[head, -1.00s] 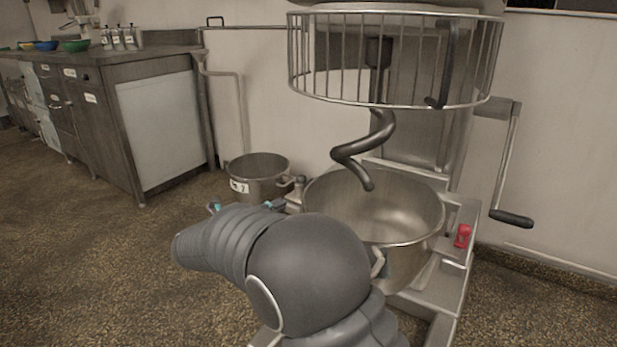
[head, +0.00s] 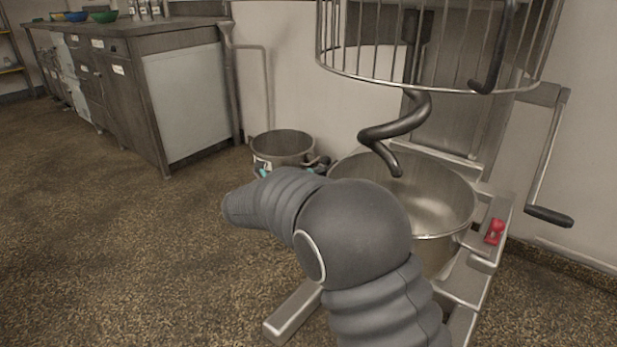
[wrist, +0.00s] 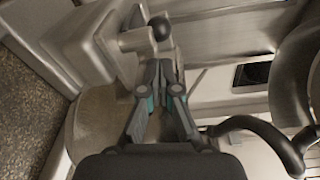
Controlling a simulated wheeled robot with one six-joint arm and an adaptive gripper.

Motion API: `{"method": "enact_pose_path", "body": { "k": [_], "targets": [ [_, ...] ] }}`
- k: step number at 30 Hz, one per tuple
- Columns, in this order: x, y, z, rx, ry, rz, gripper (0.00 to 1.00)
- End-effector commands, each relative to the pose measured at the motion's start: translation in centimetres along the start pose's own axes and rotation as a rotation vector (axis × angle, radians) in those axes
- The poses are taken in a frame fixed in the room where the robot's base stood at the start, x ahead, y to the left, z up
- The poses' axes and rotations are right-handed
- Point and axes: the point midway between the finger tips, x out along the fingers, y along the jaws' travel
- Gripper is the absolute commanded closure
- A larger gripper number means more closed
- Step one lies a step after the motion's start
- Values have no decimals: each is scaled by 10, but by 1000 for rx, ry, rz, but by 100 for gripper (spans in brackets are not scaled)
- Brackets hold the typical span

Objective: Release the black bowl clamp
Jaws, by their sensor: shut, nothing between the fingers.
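In the wrist view, a metal bracket with a round black knob (wrist: 160,26), which looks like the black bowl clamp, stands just beyond my fingertips. My gripper (wrist: 163,70) is shut and empty, its tips pointing toward the knob. I cannot tell whether they touch it. In the head view, my arm hides most of the gripper; only teal bits show near the mixing bowl's left rim. A dark knob shape (head: 321,163) there may be the same clamp. The steel mixing bowl (head: 440,205) sits in the mixer frame under the spiral hook (head: 398,130).
A red clamp (head: 494,232) sits on the frame right of the bowl. The wire guard (head: 430,85) hangs above, with a crank handle (head: 549,215) at right. A steel pot (head: 283,145) stands behind my arm. A counter (head: 190,95) stands back left; the left floor is clear.

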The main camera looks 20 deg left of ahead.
Motion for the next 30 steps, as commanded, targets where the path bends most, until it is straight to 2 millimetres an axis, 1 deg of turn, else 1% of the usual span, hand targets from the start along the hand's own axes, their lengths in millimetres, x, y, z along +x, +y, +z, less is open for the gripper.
{"method": "enact_pose_path", "body": {
  "k": [1,3,6,10,15,26,30],
  "targets": [
    [10,0,-1,0,4,-1,100],
    [21,0,-1,1,3,0,100],
    [35,-1,-1,1,3,-1,100],
    [46,0,-1,0,2,0,100],
    [52,0,-1,0,2,0,100],
    [53,-1,-1,1,6,-1,100],
    [60,-2,-4,3,38,-8,100]
  ]
}}
